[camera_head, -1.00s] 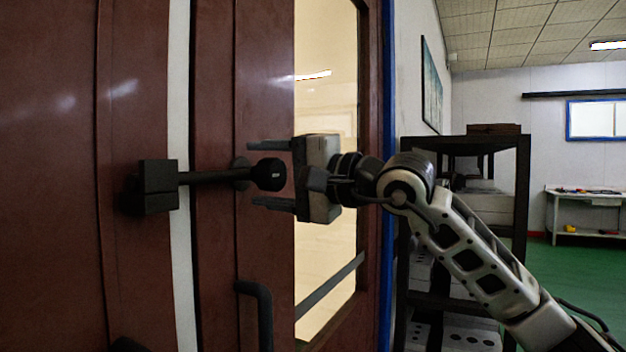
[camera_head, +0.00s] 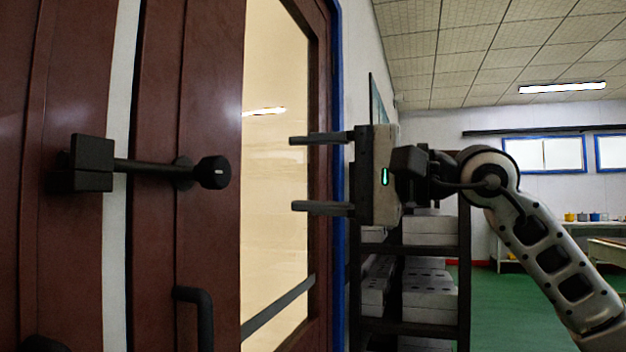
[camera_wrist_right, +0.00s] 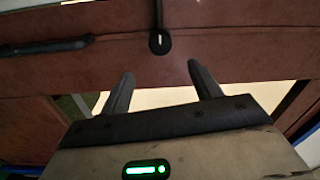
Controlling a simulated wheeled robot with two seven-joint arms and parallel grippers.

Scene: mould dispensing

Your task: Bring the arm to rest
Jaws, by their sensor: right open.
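My right gripper (camera_head: 298,174) is open and empty in the head view, its two fingers pointing left toward the door. It is apart from the black latch bar (camera_head: 150,168), whose round knob (camera_head: 212,172) lies to the left of the fingertips. In the right wrist view the open fingers (camera_wrist_right: 158,76) point at the door, and the knob (camera_wrist_right: 159,42) shows beyond them with a clear gap. My left gripper is not in view.
The dark red door (camera_head: 212,70) with a glass pane (camera_head: 272,190) fills the left. A black pull handle (camera_head: 203,320) sits below the latch. A dark shelf rack (camera_head: 464,270) with grey boxes stands behind my right arm. Green floor (camera_head: 505,305) is open at the right.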

